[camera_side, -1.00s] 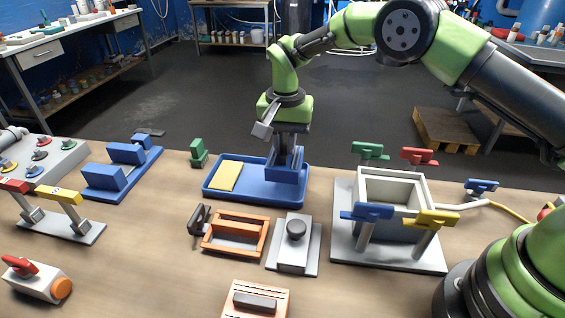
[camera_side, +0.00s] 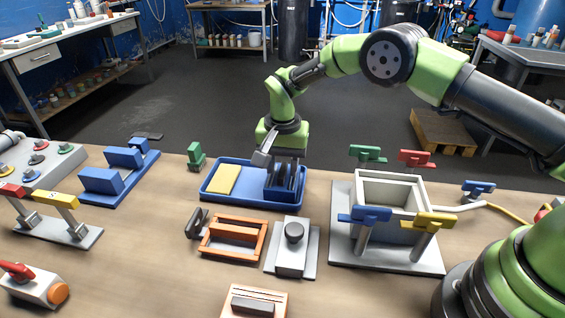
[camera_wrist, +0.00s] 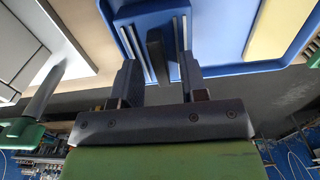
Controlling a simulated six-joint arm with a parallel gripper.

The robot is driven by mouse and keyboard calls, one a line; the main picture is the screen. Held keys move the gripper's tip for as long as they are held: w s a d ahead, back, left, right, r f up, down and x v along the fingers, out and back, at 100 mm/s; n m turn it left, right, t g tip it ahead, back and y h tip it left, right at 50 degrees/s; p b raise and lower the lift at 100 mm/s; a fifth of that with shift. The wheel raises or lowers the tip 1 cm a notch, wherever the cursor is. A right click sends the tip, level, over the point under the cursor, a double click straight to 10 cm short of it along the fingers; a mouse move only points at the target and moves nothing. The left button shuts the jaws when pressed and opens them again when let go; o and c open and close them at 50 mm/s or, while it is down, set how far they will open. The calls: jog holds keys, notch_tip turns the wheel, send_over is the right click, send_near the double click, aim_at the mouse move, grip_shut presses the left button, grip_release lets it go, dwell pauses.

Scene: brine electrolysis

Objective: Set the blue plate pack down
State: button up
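The blue plate pack (camera_side: 284,190) sits upright in the right part of the blue tray (camera_side: 228,200), below my gripper (camera_side: 284,165). In the wrist view the pack (camera_wrist: 140,50) shows as pale plate edges and blue sides, with a dark upright handle bar between my fingers. My gripper (camera_wrist: 158,68) has one finger on each side of this bar, with a visible gap on both sides, so it looks open around it. The undersides of the pack are hidden by the tray wall.
A yellow pad (camera_side: 222,180) lies in the tray left of the pack. An orange frame (camera_side: 233,237) and a grey block with a knob (camera_side: 293,246) stand in front. A white cell with coloured clamps (camera_side: 392,195) stands to the right. A blue stand (camera_side: 120,172) is at left.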

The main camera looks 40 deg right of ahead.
jog(key=shift+r, duration=0.1)
notch_tip(320, 180, up, 13)
notch_tip(320, 180, up, 7)
jog(key=n+t, duration=0.1)
send_over(283, 169)
jog(key=s+d, duration=0.1)
jog(key=s, duration=0.2)
jog(key=s+d+r+n+t+y, duration=0.1)
jog(key=s+d+r+t, duration=0.1)
jog(key=s+r, duration=0.5)
jog(key=s+d+n+t+y, duration=0.1)
jog(key=s+d+n+t, duration=0.1)
jog(key=s, duration=1.6)
jog(key=shift+s+f+n+t, duration=0.2)
jog(key=shift+f+n+t, duration=0.25)
jog(key=shift+t, duration=0.65)
